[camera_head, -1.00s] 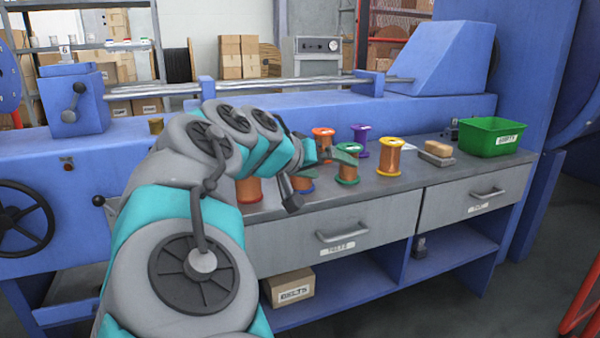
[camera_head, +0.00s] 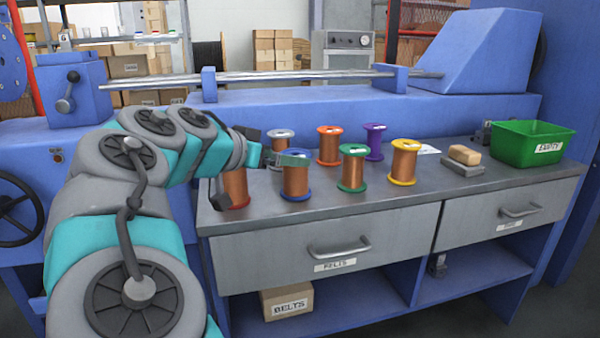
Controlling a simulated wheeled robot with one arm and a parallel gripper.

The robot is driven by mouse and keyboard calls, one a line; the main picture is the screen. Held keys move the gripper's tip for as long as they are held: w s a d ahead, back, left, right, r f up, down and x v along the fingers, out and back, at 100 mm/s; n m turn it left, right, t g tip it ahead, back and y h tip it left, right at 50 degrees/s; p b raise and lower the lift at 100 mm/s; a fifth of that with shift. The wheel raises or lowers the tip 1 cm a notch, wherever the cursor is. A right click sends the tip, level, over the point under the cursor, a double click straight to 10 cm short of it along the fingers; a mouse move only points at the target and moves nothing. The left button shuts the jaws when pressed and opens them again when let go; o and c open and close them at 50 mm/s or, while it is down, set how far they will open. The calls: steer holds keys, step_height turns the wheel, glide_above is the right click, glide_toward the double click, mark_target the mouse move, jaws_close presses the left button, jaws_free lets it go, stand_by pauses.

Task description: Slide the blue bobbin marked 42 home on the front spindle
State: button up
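A copper-wound bobbin with blue flanges (camera_head: 295,182) stands upright on the grey bench top; I cannot read any number on it. A long silver spindle rod (camera_head: 300,75) runs across the blue machine behind the bench, passing blue support blocks (camera_head: 209,84). No bobbin shows on it.
Close by stand bobbins with red (camera_head: 236,187), green (camera_head: 353,169), yellow (camera_head: 403,163), orange (camera_head: 328,146), purple (camera_head: 374,143) and pale (camera_head: 281,138) flanges. A sanding-block-like object (camera_head: 463,160) and a green bin (camera_head: 533,144) stand at the right. The bench's front right is clear.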

steer(key=shift+w+d+f, duration=0.1)
steer(key=shift+w+f, duration=0.1)
steer(key=shift+w, duration=0.15)
steer(key=shift+x, duration=0.9)
steer(key=x, duration=0.5)
steer(key=shift+w+d+r, duration=0.2)
steer(key=shift+w+d, duration=0.05)
steer(key=shift+d, duration=0.05)
jaws_close()
